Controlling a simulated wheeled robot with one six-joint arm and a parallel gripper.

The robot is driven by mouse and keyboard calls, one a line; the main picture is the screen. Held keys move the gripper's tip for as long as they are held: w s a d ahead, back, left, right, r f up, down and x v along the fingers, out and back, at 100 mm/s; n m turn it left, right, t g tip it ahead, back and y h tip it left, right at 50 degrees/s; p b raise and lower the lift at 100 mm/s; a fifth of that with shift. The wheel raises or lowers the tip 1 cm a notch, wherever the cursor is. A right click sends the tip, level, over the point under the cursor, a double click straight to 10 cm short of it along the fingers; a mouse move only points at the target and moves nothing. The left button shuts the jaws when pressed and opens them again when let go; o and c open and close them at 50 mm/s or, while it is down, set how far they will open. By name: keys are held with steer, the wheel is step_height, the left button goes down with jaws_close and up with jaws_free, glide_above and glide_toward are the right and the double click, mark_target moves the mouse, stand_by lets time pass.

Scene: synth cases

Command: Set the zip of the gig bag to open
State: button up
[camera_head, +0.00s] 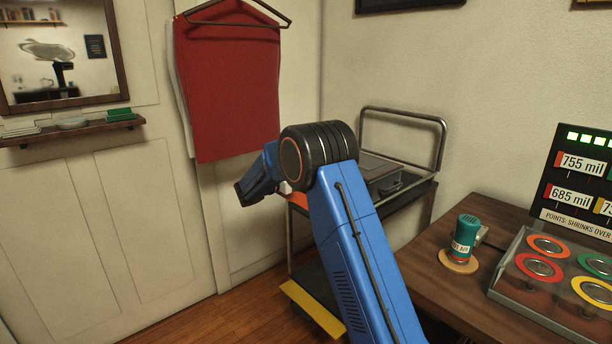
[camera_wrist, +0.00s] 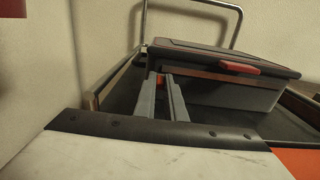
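A box-shaped grey case with a dark lid lies on a cart, and it is the only thing in view that could be the gig bag. In the wrist view the case (camera_wrist: 225,92) shows a thin red line along its lid and a red tab (camera_wrist: 240,68) at the lid's front edge. I cannot tell whether the tab is a zip pull or how the zip stands. The case shows in the head view (camera_head: 372,168), partly behind my arm. My gripper (camera_wrist: 161,75) has its two grey fingers a little apart, empty, pointing towards the case's left end.
The cart (camera_head: 441,150) has a metal rail and a yellow-edged lower shelf. A pale panel (camera_wrist: 150,158) with a dark screwed edge crosses the wrist view's bottom. A red cloth (camera_head: 228,85) hangs at the wall. A wooden table (camera_head: 430,265) stands right, bearing a green bottle (camera_head: 465,235).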

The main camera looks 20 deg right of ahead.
steer(key=o, duration=0.5)
steer(key=shift+a, duration=0.1)
steer(key=shift+c, duration=0.2)
steer(key=v, duration=1.7)
steer(key=shift+a, duration=0.15)
